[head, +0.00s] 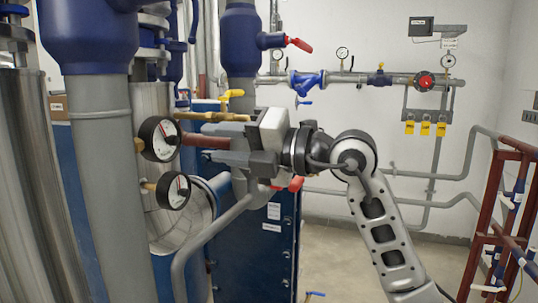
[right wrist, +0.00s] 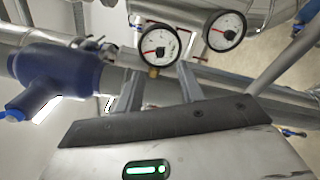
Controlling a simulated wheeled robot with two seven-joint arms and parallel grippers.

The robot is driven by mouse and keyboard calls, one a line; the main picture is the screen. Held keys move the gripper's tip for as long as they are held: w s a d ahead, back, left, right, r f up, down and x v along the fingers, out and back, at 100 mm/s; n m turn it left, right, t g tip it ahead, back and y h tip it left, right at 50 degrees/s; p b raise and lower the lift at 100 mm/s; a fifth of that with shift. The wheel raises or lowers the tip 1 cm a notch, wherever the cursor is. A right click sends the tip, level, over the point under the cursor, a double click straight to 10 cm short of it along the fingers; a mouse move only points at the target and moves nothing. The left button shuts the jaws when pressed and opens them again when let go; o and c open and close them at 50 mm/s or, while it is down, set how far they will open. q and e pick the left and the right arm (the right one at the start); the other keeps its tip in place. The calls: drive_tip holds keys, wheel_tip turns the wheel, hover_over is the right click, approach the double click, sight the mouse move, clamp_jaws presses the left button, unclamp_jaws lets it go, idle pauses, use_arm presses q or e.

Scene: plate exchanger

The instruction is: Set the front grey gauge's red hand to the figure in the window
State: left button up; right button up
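Two round gauges with white dials, dark rims and red hands stand one above the other at left in the head view: an upper gauge (head: 160,139) and a lower gauge (head: 174,191). Both also show at the top of the right wrist view, one left (right wrist: 159,45) and one right (right wrist: 225,30). I cannot tell which is the front grey one. The dial figures and any window are too small to read. My right gripper (head: 204,143) is open, its fingers apart and pointing left, to the right of the gauges. It appears empty. My left gripper is not in view.
A large grey pipe (head: 105,180) with a blue fitting stands left of the gauges. A yellow-handled valve (head: 231,95) is above my right gripper. A curved grey pipe (head: 188,248) runs below it. A blue panel (head: 262,262) stands behind. Open floor (head: 340,262) lies at right.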

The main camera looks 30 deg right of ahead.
use_arm(q)
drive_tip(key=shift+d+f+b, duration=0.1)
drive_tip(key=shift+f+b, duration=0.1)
drive_tip(key=shift+b, duration=0.65)
use_arm(e)
drive_tip(key=v, duration=0.8)
drive_tip(key=shift+s+d, duration=0.2)
drive_tip(key=shift+s, duration=0.1)
